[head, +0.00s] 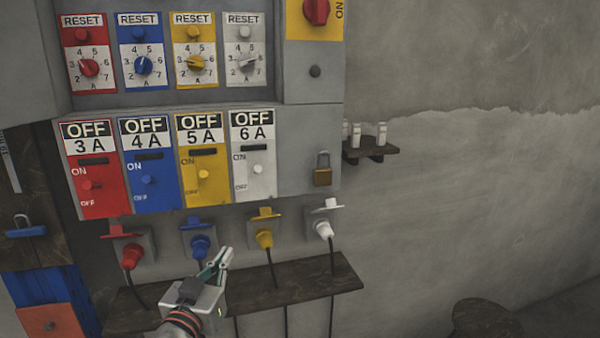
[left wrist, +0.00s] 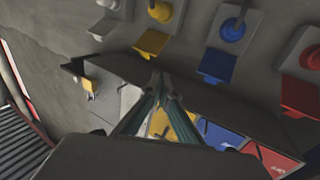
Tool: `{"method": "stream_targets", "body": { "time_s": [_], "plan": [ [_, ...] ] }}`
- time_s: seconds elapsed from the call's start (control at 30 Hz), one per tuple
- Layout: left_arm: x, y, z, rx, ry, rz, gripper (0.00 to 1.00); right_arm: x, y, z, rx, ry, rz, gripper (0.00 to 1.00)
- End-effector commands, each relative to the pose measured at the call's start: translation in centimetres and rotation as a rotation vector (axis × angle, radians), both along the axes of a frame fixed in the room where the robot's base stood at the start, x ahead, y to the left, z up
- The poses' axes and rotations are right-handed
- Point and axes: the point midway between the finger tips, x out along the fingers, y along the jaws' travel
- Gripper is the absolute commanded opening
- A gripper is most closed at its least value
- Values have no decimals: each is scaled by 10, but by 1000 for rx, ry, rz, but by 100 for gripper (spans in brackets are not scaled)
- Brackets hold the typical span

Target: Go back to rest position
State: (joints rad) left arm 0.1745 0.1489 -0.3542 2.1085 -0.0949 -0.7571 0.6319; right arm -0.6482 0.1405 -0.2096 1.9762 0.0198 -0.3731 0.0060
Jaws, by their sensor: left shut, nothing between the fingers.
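My left gripper (head: 224,255) is shut and empty in the head view, in front of the dark wooden shelf and between the blue plug (head: 199,246) and the yellow plug (head: 264,239). In the left wrist view its fingertips (left wrist: 160,78) are together, and the plugs and coloured panels appear upside down. My right gripper is in neither view.
The electrical cabinet has red, blue, yellow and white OFF switch panels (head: 203,160) and dials above. A dark shelf (head: 310,283) runs below the plugs. Bare wall (head: 480,200) lies to the right, with a small shelf (head: 372,152).

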Motion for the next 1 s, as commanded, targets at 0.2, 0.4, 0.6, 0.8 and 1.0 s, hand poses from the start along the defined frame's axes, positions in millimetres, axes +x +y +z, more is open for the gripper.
{"method": "stream_targets", "body": {
  "time_s": [0.2, 0.4, 0.6, 0.8, 1.0],
  "plan": [
    [-55, 8, -149, 88, 201, -30, 0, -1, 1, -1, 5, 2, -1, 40],
    [-134, 17, -263, 161, 366, -64, 0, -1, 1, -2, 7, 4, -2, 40],
    [-226, 28, -349, 225, 509, -98, 0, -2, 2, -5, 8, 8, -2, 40],
    [-284, 35, -388, 261, 586, -118, 0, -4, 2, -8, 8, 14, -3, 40],
    [-297, 37, -396, 270, 600, -122, 0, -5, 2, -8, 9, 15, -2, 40]
  ]
}}
